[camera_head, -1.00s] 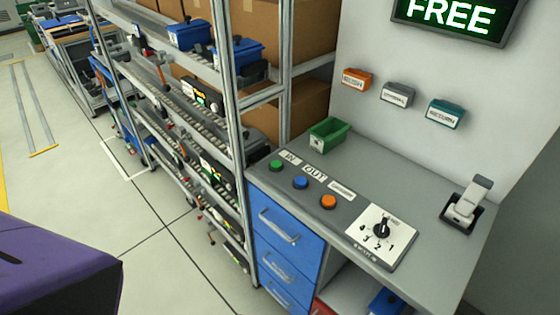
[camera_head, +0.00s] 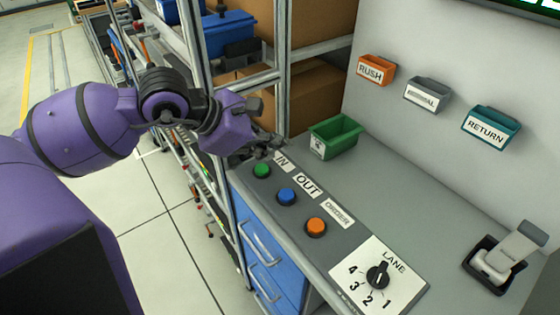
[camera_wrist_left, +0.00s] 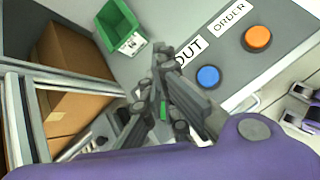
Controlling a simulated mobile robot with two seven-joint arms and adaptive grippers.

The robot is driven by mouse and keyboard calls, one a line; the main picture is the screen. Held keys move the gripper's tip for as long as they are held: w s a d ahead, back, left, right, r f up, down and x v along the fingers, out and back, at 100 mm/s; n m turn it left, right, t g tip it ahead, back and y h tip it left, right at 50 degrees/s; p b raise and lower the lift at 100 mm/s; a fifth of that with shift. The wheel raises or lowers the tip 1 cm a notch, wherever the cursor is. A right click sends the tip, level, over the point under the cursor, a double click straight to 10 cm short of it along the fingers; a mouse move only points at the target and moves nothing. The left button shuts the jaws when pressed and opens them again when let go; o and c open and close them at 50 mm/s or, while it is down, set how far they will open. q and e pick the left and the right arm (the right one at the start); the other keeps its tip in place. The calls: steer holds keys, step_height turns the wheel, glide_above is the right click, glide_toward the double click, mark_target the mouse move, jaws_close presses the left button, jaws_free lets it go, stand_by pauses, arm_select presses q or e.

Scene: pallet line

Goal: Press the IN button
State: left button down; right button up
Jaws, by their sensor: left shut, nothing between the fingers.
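The green button (camera_head: 262,171) sits at the left end of the row on the grey counter, beside the IN label (camera_head: 282,162). My left gripper (camera_head: 268,150) is shut and empty. It is just above and behind the green button in the head view; I cannot see contact. In the left wrist view, the shut fingers (camera_wrist_left: 160,88) cover most of that area. A green sliver (camera_wrist_left: 163,112) shows between the finger links, probably the button. My right gripper is not in view.
The blue OUT button (camera_head: 287,197) and orange ORDER button (camera_head: 316,227) stand close by. A green bin (camera_head: 336,137) is behind the labels. The lane dial (camera_head: 377,275) is nearer the front. A shelf rack upright (camera_head: 282,75) stands close beside my left arm.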

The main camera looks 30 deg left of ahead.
arm_select(q)
steer(key=w+a+r+y, duration=0.1)
steer(key=w+a+r+m+t+y, duration=0.1)
steer(key=r, duration=0.1)
steer(key=shift+a, duration=0.4)
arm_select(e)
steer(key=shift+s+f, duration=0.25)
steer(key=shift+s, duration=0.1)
arm_select(q)
steer(key=shift+f, duration=0.1)
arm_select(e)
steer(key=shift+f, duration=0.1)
arm_select(q)
steer(key=b, duration=0.4)
glide_above(262, 169)
steer(key=d, duration=0.2)
step_height(262, 169, down, 8)
steer(key=shift+a+r, duration=0.1)
steer(key=shift+a, duration=0.05)
steer(key=shift+f+b, duration=0.45)
steer(key=shift+b, duration=0.1)
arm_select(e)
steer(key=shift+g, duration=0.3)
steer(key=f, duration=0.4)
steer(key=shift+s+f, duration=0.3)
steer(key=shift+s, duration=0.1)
